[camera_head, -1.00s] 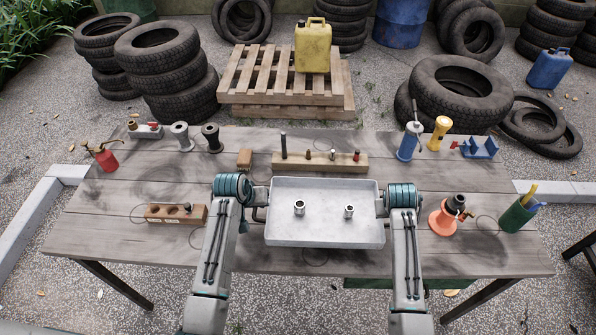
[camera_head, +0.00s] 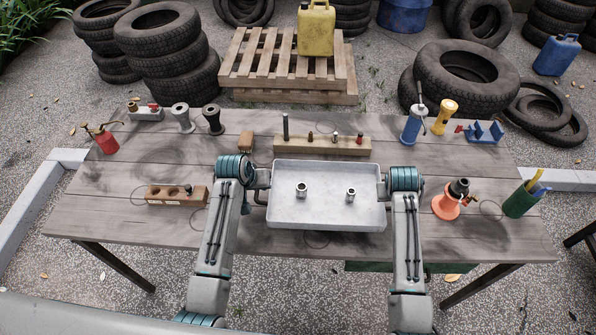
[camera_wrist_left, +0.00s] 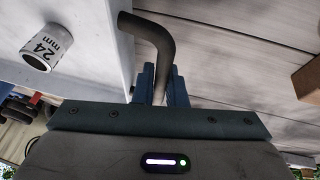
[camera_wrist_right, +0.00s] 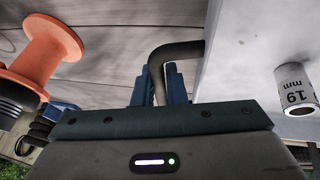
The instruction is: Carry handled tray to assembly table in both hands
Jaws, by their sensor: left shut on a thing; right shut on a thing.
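The grey handled tray (camera_head: 326,208) is level between my two arms over the table (camera_head: 150,228). Two metal sockets stand in it: the left one (camera_head: 301,190) reads 24 mm in the left wrist view (camera_wrist_left: 47,47), and the right one (camera_head: 350,195) reads 19 mm in the right wrist view (camera_wrist_right: 296,88). My left gripper (camera_wrist_left: 160,85) is shut on the tray's left dark bent handle (camera_wrist_left: 155,35). My right gripper (camera_wrist_right: 160,88) is shut on the right handle (camera_wrist_right: 172,52). I cannot tell whether the tray touches the tabletop.
Behind the tray is a wooden holder (camera_head: 325,146) with several parts. A drilled wooden block (camera_head: 176,196) is to the left. An orange spool-like stand (camera_head: 447,205) and a green cup (camera_head: 520,201) are to the right. The front table strip is mostly clear.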

